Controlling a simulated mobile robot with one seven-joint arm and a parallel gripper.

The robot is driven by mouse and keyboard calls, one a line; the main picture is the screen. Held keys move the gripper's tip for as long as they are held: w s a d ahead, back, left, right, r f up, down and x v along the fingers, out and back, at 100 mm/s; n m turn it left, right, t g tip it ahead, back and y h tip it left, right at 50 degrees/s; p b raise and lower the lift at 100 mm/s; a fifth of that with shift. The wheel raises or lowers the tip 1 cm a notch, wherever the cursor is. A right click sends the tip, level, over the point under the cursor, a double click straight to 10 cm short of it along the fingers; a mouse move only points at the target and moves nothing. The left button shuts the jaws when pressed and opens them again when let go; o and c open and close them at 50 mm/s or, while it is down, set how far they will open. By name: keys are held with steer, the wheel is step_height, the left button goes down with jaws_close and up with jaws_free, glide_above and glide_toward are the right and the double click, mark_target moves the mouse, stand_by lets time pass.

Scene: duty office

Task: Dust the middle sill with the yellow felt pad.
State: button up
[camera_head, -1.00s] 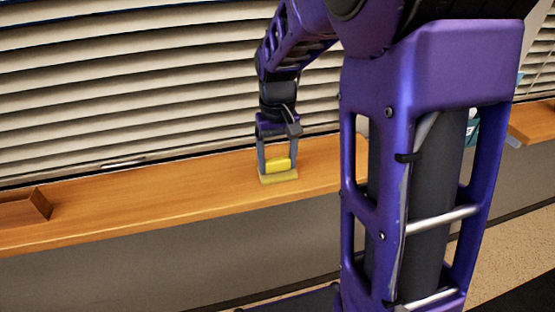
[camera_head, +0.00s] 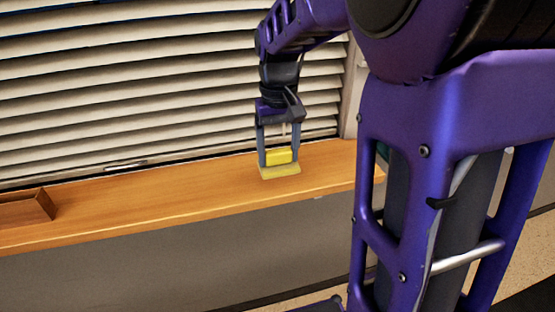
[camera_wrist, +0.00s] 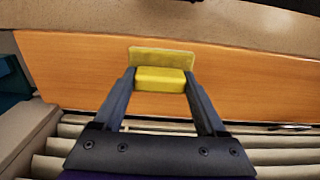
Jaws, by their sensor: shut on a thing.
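The yellow felt pad (camera_head: 280,171) has a bright yellow block-shaped grip on top and a flatter, paler base. My gripper (camera_head: 278,156) is shut on the block from above, one finger on each side. The pad is at the surface of the wooden sill (camera_head: 160,204), toward its right end; I cannot tell how firmly it presses. In the wrist view the pad (camera_wrist: 162,57) shows level between the fingers (camera_wrist: 160,80), over the orange-brown sill (camera_wrist: 75,75). My own arm hides what lies right of the sill.
Closed slatted blinds (camera_head: 150,90) stand right behind the sill. A low wooden tray or box (camera_head: 27,207) sits at the sill's left end. The sill between it and the pad is clear. A teal object (camera_wrist: 14,85) shows at the wrist view's left edge.

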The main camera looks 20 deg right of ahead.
steer(key=shift+r, duration=1.05)
